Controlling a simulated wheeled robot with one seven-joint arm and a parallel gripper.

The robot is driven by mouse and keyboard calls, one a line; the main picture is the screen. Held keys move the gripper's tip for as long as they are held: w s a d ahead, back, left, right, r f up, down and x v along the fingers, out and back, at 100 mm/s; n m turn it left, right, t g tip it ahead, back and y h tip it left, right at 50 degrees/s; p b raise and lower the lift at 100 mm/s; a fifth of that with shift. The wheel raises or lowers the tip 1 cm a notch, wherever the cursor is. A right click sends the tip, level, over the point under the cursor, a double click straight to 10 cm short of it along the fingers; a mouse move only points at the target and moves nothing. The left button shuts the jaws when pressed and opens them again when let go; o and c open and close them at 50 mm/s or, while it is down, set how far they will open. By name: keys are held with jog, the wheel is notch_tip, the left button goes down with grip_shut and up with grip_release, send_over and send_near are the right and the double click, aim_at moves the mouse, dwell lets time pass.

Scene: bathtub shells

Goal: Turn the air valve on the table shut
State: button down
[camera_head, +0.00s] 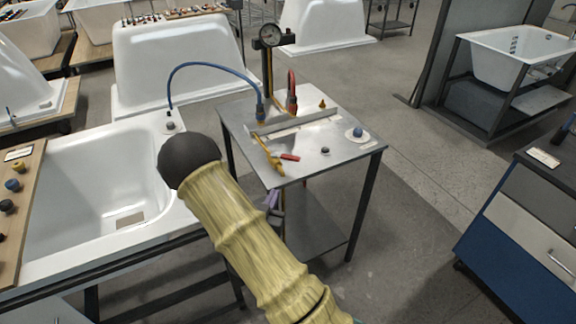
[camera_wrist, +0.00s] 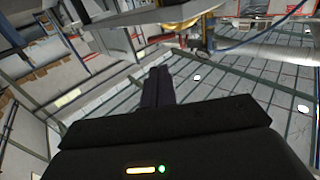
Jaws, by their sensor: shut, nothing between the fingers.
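A brass-yellow part, probably the same valve, shows at the top of the wrist view (camera_wrist: 190,25), partly cut off. My gripper (camera_wrist: 156,72) is shut and empty in the wrist view, its dark fingers together, below and apart from that brass part.
A white tub (camera_head: 80,165) is left of the table. A blue cabinet (camera_head: 510,225) stands right. Floor between is clear.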

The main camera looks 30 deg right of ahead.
aim_at(289, 160)
jog(key=p+x, duration=0.3)
jog(key=x, duration=1.1)
jog(key=shift+w+a, duration=0.1)
jog(key=shift+w, duration=0.1)
